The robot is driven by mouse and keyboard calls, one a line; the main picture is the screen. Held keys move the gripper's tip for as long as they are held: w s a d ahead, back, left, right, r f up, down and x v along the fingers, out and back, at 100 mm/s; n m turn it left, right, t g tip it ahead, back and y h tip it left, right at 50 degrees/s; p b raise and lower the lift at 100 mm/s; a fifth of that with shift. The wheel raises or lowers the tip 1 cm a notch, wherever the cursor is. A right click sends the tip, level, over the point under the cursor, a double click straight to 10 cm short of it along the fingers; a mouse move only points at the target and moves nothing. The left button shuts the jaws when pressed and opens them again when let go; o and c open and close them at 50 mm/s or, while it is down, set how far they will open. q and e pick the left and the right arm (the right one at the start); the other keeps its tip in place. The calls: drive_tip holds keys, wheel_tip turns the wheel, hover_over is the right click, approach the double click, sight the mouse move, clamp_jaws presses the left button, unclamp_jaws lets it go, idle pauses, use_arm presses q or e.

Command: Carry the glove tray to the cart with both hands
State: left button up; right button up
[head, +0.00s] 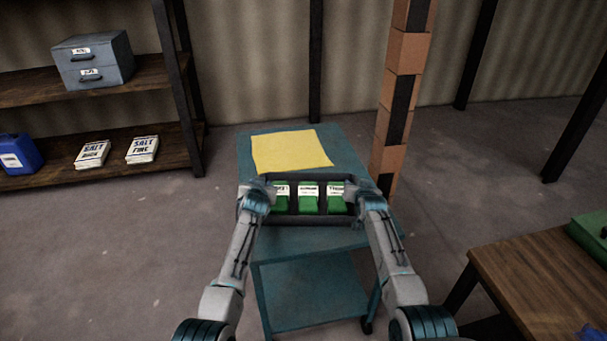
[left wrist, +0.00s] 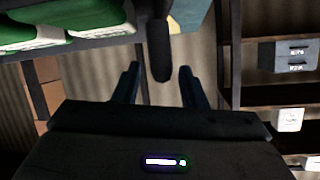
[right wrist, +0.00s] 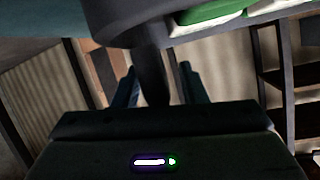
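The glove tray (head: 312,219) is dark, with three green labelled packs (head: 308,200) standing in it. In the head view it is over the near part of the teal cart (head: 252,148); I cannot tell whether it rests there or hangs above. My left gripper (head: 267,190) is at its left end and my right gripper (head: 352,190) at its right end. In the left wrist view a dark tray handle (left wrist: 159,50) lies between spread fingers, with gaps showing. The right wrist view shows the other handle (right wrist: 150,70) between spread fingers, nearer one of them.
A yellow mat (head: 290,151) covers the cart's far top. A brick-and-black post (head: 402,95) stands close at the cart's right. A shelf (head: 50,90) with boxes and bags is at the left. A wooden table (head: 530,280) is at the lower right. Floor on the left is clear.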

use_arm(q)
drive_tip(key=v, duration=0.9)
drive_tip(key=shift+s, duration=0.1)
drive_tip(key=shift+r, duration=0.1)
use_arm(e)
drive_tip(key=v, duration=1.2)
